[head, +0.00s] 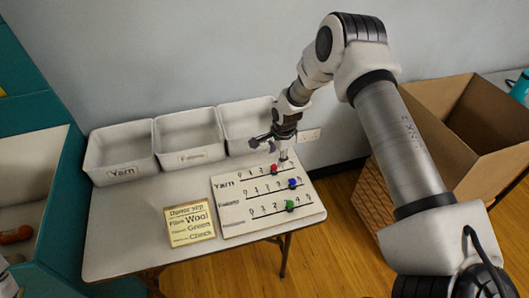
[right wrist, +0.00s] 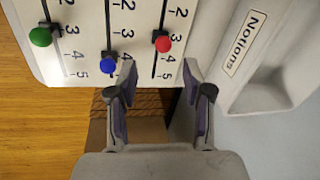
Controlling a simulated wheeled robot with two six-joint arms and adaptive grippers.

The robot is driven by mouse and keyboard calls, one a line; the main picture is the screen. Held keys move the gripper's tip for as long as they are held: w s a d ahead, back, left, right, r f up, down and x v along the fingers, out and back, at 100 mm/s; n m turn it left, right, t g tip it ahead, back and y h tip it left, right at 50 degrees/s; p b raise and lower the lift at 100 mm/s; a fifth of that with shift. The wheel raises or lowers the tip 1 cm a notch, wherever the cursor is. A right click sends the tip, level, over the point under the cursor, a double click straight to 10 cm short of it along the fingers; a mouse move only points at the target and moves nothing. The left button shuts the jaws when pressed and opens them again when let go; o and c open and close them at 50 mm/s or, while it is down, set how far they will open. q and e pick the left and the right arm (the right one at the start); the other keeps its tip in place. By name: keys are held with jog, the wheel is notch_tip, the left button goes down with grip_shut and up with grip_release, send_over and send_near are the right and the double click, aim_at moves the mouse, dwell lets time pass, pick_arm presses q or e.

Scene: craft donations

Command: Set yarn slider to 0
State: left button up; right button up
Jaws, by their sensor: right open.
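A pale slider board (head: 231,222) lies on the table with three numbered rows. The yarn row is the farthest; its red knob (head: 273,168) sits near the 3, and it also shows in the right wrist view (right wrist: 162,43). The blue knob (head: 292,183) is in the middle row, and the green knob (head: 290,205) is in the nearest row. My right gripper (head: 281,150) is over the board's far right edge. In the right wrist view its open fingers (right wrist: 159,70) are apart with nothing between them, just off the red knob toward the high-number end.
Three white bins stand along the wall: the Yarn bin (head: 121,168), a middle bin (head: 190,155) and the Notions bin (right wrist: 262,75). A cardboard box (head: 470,130) is at right. The table's front left is clear.

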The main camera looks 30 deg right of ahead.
aim_at(274, 166)
jog(key=shift+w+d+f, duration=0.1)
jog(key=shift+w+f, duration=0.3)
jog(key=shift+w, duration=0.3)
jog(key=f, duration=0.4)
jog(key=shift+s+f, duration=0.2)
jog(key=shift+f, duration=0.15)
jog(key=shift+w+f, duration=0.35)
jog(key=shift+f, duration=0.2)
jog(key=shift+w+f, duration=0.3)
jog(key=shift+f, duration=0.2)
jog(key=shift+s+r, duration=0.2)
jog(key=shift+s, duration=0.05)
jog(key=c, duration=0.3)
grip_shut()
